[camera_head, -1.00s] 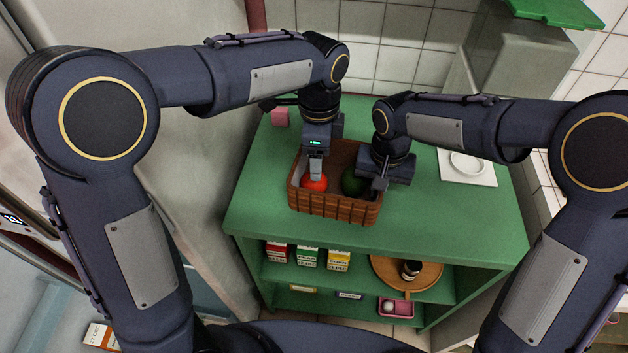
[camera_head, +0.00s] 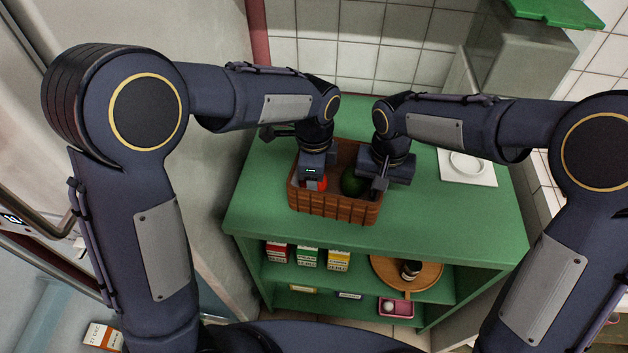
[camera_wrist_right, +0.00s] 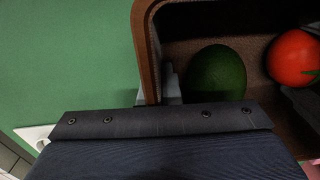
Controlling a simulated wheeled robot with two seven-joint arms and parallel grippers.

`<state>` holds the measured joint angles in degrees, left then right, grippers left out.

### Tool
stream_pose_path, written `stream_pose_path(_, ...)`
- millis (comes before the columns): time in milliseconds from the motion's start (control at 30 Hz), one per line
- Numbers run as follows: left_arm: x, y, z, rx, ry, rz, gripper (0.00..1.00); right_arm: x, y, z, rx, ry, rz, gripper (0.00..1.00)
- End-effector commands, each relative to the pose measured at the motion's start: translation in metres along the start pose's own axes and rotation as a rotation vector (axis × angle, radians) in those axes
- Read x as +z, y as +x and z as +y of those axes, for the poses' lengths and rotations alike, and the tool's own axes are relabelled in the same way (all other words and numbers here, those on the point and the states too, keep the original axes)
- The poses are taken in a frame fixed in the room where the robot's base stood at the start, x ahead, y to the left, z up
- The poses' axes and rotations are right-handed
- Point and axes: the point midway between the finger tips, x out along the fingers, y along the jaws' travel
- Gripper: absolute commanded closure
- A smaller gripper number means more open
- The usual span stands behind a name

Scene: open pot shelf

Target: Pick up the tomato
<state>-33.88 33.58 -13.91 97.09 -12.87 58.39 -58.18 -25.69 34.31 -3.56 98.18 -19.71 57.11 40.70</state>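The red tomato (camera_head: 322,184) lies in the left part of a brown wicker basket (camera_head: 335,211). It also shows at the right of the right wrist view (camera_wrist_right: 293,57). My left gripper (camera_head: 313,183) reaches down into the basket at the tomato and hides much of it; its fingers are hidden, so I cannot tell whether they are closed. A dark green avocado (camera_head: 352,181) lies right of the tomato. My right gripper (camera_head: 379,184) is at the basket's right wall. In the right wrist view its fingers (camera_wrist_right: 156,92) sit close on both sides of that wall, shut on it.
The basket stands on the green shelf top (camera_head: 430,215). A white tray with a round dish (camera_head: 468,165) is at the right. Cartons (camera_head: 308,256) and a round wooden tray (camera_head: 431,277) are on the shelf below. The top's front is clear.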

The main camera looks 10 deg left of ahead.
Motion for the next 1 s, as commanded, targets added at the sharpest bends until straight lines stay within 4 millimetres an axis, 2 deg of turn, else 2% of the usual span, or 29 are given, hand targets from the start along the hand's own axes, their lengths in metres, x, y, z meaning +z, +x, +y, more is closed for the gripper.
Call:
stream_pose_path(33,0.0,0.0,0.0,0.0,0.0,0.0,0.56,0.0,-0.001,0.0,-0.002,0.0,0.002,1.0)
stream_pose_path(167,0.0,-0.001,0.0,-0.001,0.0,0.001,0.71,0.0,-0.001,0.0,-0.002,0.0,0.002,1.0)
stream_pose_path(367,0.0,-0.002,0.0,-0.001,0.0,0.001,0.71,0.0,-0.001,0.0,-0.002,0.0,0.002,1.0)
stream_pose_path(467,-0.001,-0.008,-0.001,-0.004,0.0,0.003,0.71,0.0,-0.001,0.0,-0.001,0.0,0.002,1.0)
stream_pose_path(800,-0.001,-0.073,-0.001,-0.006,0.0,0.003,0.71,0.0,-0.001,0.0,-0.001,0.0,0.001,1.0)
stream_pose_path(1000,-0.001,-0.097,0.0,-0.002,0.0,0.001,0.71,0.0,-0.001,0.0,-0.001,0.0,0.001,1.0)
